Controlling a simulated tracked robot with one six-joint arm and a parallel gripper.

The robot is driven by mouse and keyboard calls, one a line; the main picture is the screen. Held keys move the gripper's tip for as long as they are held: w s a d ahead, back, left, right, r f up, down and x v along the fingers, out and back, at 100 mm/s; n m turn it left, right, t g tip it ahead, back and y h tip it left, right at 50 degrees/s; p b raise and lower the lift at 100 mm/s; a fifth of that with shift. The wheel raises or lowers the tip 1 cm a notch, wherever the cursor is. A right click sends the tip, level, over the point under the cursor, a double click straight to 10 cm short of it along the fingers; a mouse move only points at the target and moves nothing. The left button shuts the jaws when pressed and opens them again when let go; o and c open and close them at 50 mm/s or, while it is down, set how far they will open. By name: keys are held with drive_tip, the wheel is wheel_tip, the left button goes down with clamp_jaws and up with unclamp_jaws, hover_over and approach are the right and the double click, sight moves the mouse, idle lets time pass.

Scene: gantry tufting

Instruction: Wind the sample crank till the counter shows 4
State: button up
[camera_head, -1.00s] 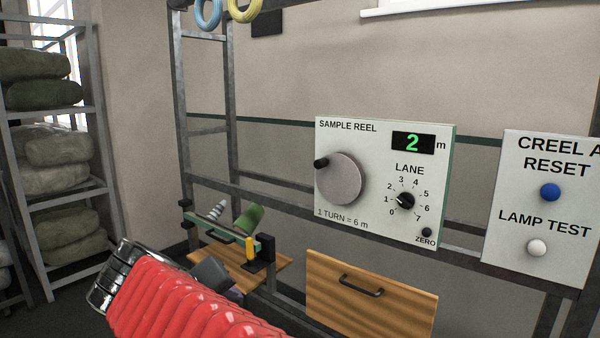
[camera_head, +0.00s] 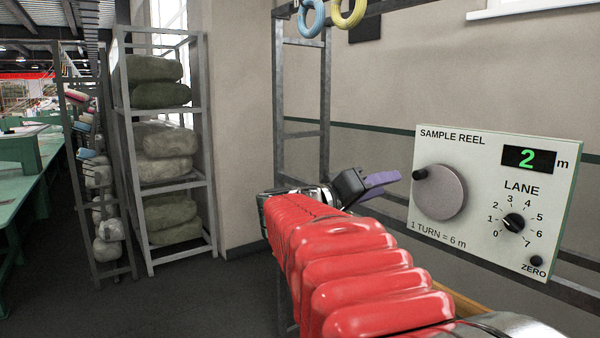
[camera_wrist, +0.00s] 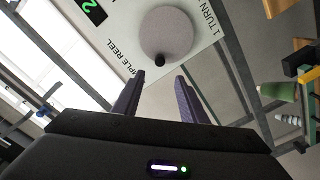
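The sample reel panel (camera_head: 470,235) is a pale board on the frame at the right. Its round grey crank disc (camera_head: 440,196) has a small black knob (camera_head: 419,174) at its upper left rim. The counter (camera_head: 529,159) shows a green 2, followed by "m". My gripper (camera_head: 383,179) is just left of the knob, apart from it. In the wrist view, the two purple fingers (camera_wrist: 160,90) are spread and empty, and the black knob (camera_wrist: 159,61) lies beyond the gap between them, on the grey disc (camera_wrist: 166,32).
The panel also carries a lane dial (camera_head: 514,222) and a zero button (camera_head: 536,261). Below the crank is printed "1 TURN = 6 m". A grey shelf rack (camera_head: 210,150) with wrapped bundles stands left. Blue (camera_head: 302,18) and yellow rings hang above. Dark floor at left is clear.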

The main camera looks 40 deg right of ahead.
sight(415, 176)
drive_tip(key=d, duration=0.4)
drive_tip(key=s+d, duration=0.1)
drive_tip(key=d, duration=0.4)
drive_tip(key=s+d, duration=0.1)
drive_tip(key=d, duration=0.3)
drive_tip(key=shift+d, duration=0.35)
drive_tip(key=shift+c, duration=0.6)
clamp_jaws()
drive_tip(key=shift+a+f, duration=0.1)
drive_tip(key=shift+a, duration=0.05)
